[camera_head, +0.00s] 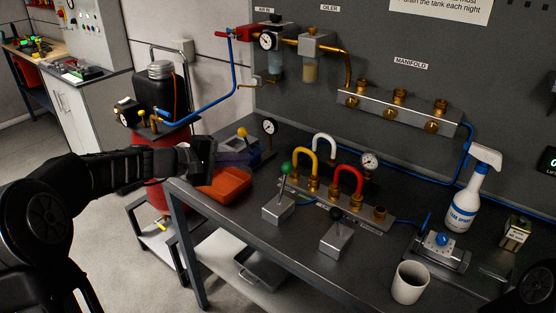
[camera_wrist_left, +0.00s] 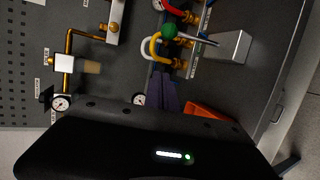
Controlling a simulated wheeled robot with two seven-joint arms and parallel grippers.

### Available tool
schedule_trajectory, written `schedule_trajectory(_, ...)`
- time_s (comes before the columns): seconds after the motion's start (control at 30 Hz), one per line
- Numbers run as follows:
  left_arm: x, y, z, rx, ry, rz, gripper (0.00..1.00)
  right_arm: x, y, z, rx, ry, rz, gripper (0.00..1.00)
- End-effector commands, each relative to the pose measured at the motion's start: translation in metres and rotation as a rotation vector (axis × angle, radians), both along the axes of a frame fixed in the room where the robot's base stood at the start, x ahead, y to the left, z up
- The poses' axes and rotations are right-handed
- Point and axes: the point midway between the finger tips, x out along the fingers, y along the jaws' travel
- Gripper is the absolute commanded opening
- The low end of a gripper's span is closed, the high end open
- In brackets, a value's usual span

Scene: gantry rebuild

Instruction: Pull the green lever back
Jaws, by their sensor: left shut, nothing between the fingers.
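The green lever has a green ball knob (camera_head: 285,168) on a thin metal rod rising from a grey block (camera_head: 278,208) on the bench. The rod looks close to upright, tilted slightly. In the left wrist view the green knob (camera_wrist_left: 169,31) and its block (camera_wrist_left: 232,45) lie beyond the fingertips. My left gripper (camera_head: 252,157) reaches in from the left with its dark purple fingers shut and empty. The fingers (camera_wrist_left: 161,77) also show in the left wrist view. They are left of the knob, with a gap between. My right gripper is not in view.
A black-knobbed lever (camera_head: 336,215) stands right of the green one. Coloured hose loops (camera_head: 348,180) and a gauge (camera_head: 370,161) are behind. An orange bin (camera_head: 228,186) lies below my left fingers. A white mug (camera_head: 410,282) and spray bottle (camera_head: 466,205) stand at right.

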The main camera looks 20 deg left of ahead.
Motion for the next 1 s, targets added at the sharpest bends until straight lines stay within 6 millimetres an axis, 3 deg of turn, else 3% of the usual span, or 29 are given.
schedule_trajectory(0.47, 0.006, -0.006, -0.003, 0.003, 0.001, -0.003, 0.00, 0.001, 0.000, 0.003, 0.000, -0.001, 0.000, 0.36)
schedule_trajectory(0.67, 0.025, -0.021, -0.011, 0.003, 0.003, -0.004, 0.00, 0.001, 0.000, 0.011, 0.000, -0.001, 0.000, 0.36)
schedule_trajectory(1.0, 0.075, -0.062, -0.034, 0.003, 0.004, -0.003, 0.00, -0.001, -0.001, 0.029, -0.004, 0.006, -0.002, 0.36)
